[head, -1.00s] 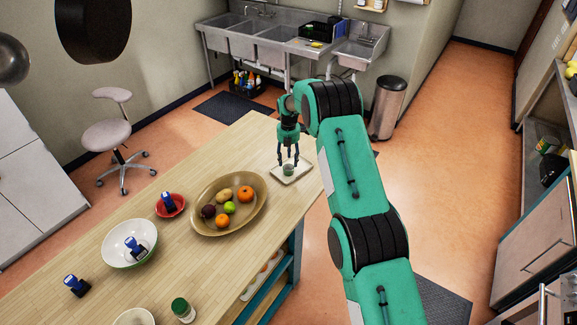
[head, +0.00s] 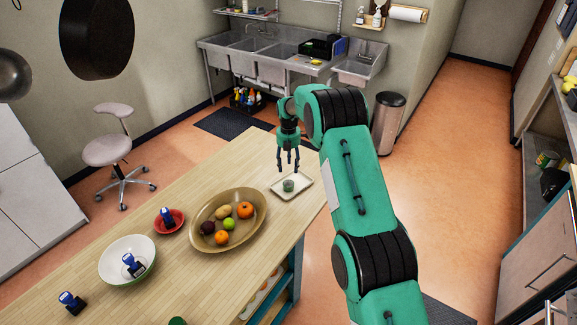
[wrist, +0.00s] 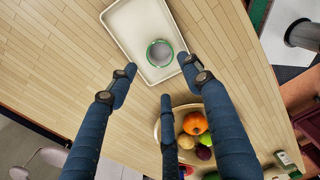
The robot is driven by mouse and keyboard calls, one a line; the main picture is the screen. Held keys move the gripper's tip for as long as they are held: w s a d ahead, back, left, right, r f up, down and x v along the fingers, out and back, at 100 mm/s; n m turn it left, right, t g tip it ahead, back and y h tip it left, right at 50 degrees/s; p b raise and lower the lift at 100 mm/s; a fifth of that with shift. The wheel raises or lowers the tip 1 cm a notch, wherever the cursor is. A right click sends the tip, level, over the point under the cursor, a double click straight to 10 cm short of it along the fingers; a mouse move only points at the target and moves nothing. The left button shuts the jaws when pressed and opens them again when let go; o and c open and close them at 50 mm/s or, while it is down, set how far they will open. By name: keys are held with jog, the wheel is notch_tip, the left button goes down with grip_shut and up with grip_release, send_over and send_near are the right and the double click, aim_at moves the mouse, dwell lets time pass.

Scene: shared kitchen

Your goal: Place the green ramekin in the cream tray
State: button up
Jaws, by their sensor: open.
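The green ramekin (head: 288,186) stands upright in the cream tray (head: 303,181) near the far end of the wooden table. In the wrist view the ramekin (wrist: 160,53) sits inside the rim of the tray (wrist: 117,22), towards one end of it. My gripper (head: 288,170) is open and empty, above the tray and apart from the ramekin. In the wrist view its spread fingers (wrist: 158,82) show nothing held between them.
An oval brown bowl of fruit (head: 260,213) is beside the tray. Beyond it are a red bowl (head: 180,226) and a white bowl (head: 112,276), each with a blue stamp in it. Another blue stamp (head: 71,302) stands on the table. Bare wood surrounds the tray.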

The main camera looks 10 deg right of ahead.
dwell(0.3)
jog(key=s+r+m+t, duration=0.1)
jog(key=s+r+m, duration=0.2)
jog(key=s+r, duration=0.5)
jog(key=s+d+r+m, duration=0.1)
jog(key=s+r+m, duration=0.2)
jog(key=r, duration=0.9)
jog(key=s+r+m+t, duration=0.1)
jog(key=s+r+m, duration=0.2)
jog(key=s+r, duration=0.45)
jog(key=s+r+m+t, duration=0.1)
jog(key=s+r+m, duration=0.4)
jog(key=s, duration=0.4)
jog(key=s+r+m, duration=0.2)
jog(key=s+r, duration=0.6)
jog(key=s+f+m+t, duration=0.1)
jog(key=s+m, duration=0.4)
jog(key=s, duration=0.9)
jog(key=s+d+f+m+t, duration=0.1)
jog(key=s+m, duration=0.5)
jog(key=s, duration=0.8)
jog(key=shift+d+f+t, duration=0.25)
jog(key=shift+f+t, duration=0.05)
jog(key=shift+f, duration=0.3)
jog(key=shift+s+f, duration=0.1)
notch_tip(320, 180, down, 12)
jog(key=b, duration=1.2)
jog(key=shift+f+b, duration=0.15)
jog(key=shift+b, duration=0.15)
